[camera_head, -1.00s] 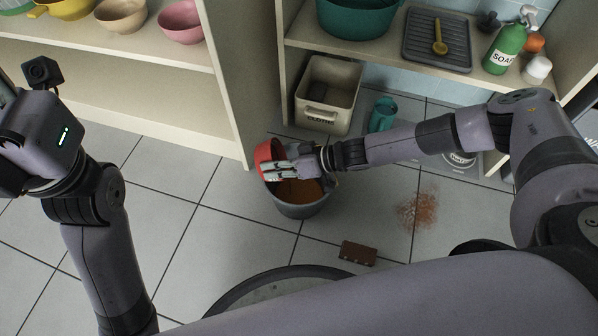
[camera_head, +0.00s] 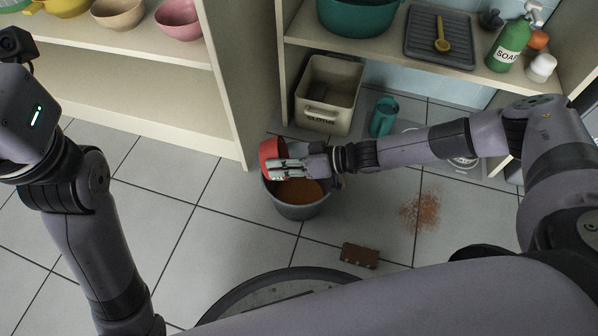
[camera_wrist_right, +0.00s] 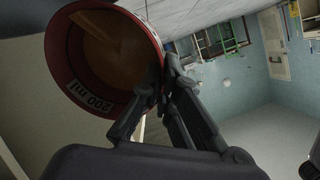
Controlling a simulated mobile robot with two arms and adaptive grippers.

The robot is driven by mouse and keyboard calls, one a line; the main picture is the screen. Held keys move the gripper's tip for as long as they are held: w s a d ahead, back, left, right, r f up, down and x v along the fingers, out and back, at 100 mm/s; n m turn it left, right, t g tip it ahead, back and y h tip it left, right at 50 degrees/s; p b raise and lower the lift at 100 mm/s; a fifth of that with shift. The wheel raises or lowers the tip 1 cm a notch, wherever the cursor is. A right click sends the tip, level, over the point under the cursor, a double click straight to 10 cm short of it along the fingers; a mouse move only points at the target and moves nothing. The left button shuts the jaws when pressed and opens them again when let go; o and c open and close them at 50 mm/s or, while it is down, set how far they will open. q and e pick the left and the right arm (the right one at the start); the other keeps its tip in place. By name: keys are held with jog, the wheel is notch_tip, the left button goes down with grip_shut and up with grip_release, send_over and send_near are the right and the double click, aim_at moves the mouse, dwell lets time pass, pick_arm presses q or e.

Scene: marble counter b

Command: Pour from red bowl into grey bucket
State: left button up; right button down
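The red bowl (camera_head: 271,152) is tilted over the left back rim of the grey bucket (camera_head: 300,211). My right gripper (camera_head: 287,168) is shut on the bowl's wall. In the right wrist view, the fingers (camera_wrist_right: 160,95) pinch the rim of the red bowl (camera_wrist_right: 62,75), which bears a "200 ml" label; its inside looks brown, and how much it holds is unclear. The bucket stands on the floor with orange-brown material (camera_head: 300,190) inside. The gripper and bowl hide its back part. My left arm is at the left, with its gripper out of view.
An orange-brown spill (camera_head: 421,210) and a brown block (camera_head: 359,255) lie on the tiles right of the bucket. Shelves with bowls (camera_head: 180,18) and a soap bottle (camera_head: 508,48) border the floor.

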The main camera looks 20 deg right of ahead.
jog(key=shift+s+d+y+b, duration=0.2)
jog(key=shift+d+y+b, duration=0.2)
jog(key=shift+d+b, duration=0.45)
